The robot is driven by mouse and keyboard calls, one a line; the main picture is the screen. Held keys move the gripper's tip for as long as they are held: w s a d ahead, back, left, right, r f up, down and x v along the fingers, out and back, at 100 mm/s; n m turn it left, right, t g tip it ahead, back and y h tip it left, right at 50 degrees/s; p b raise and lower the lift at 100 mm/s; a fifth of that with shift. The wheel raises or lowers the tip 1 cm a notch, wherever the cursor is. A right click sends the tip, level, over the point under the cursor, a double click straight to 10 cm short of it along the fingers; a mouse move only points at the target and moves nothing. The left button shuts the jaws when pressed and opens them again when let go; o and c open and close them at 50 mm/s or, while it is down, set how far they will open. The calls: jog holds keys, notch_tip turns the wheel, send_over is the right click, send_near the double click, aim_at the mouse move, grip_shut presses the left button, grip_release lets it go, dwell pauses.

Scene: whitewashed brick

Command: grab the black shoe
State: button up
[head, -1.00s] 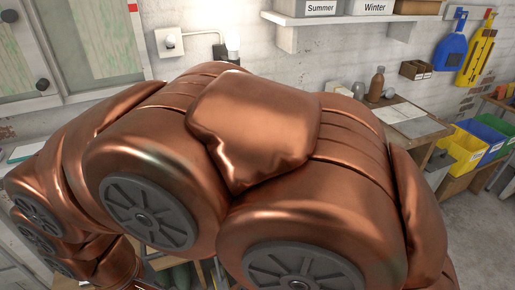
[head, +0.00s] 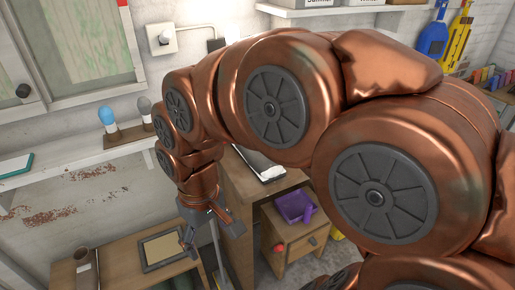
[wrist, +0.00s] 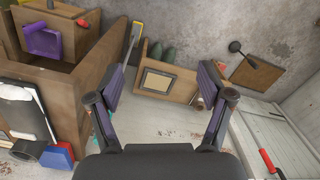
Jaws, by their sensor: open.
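I cannot make out a black shoe in either view. My gripper (head: 212,240) hangs at the end of my arm, left of the middle in the head view, above the gap beside a low wooden table. In the wrist view my gripper (wrist: 162,84) has its two fingers wide apart, with nothing between them. The pale floor and a low wooden table with a framed tan panel show beyond the fingers. My arm covers much of the right side of the head view and hides what lies behind it.
A small wooden cabinet (head: 296,240) holds a purple object (head: 295,206). A pale shelf (head: 75,160) runs along the left wall. Some pale floor (wrist: 165,128) is clear.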

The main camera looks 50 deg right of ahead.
jog(key=shift+o, duration=1.4)
jog(key=w+d+t+b, duration=0.1)
jog(key=w+d, duration=0.3)
jog(key=w, duration=0.4)
jog(key=shift+d+r, duration=0.15)
jog(key=shift+d, duration=0.2)
jog(key=w+d+m+t+b, duration=0.1)
jog(key=w+d, duration=0.2)
jog(key=d, duration=0.6)
jog(key=w+d+f+m+t+h+b, duration=0.1)
jog(key=w+d, duration=0.3)
jog(key=d, duration=0.6)
jog(key=w+d+f+m+t+b, duration=0.1)
jog(key=w+d, duration=0.2)
jog(key=d, duration=0.7)
jog(key=shift+w+d+m+t, duration=0.1)
jog(key=shift+w+m+t, duration=0.25)
jog(key=shift+m+t, duration=0.05)
jog(key=shift+w+d+f+h, duration=0.15)
jog(key=shift+f+h, duration=0.15)
jog(key=shift+p+x, duration=1)
jog(key=shift+x, duration=2.55)
jog(key=shift+r, duration=0.1)
jog(key=shift+c, duration=0.2)
jog(key=shift+w, duration=0.1)
jog(key=c, duration=1.1)
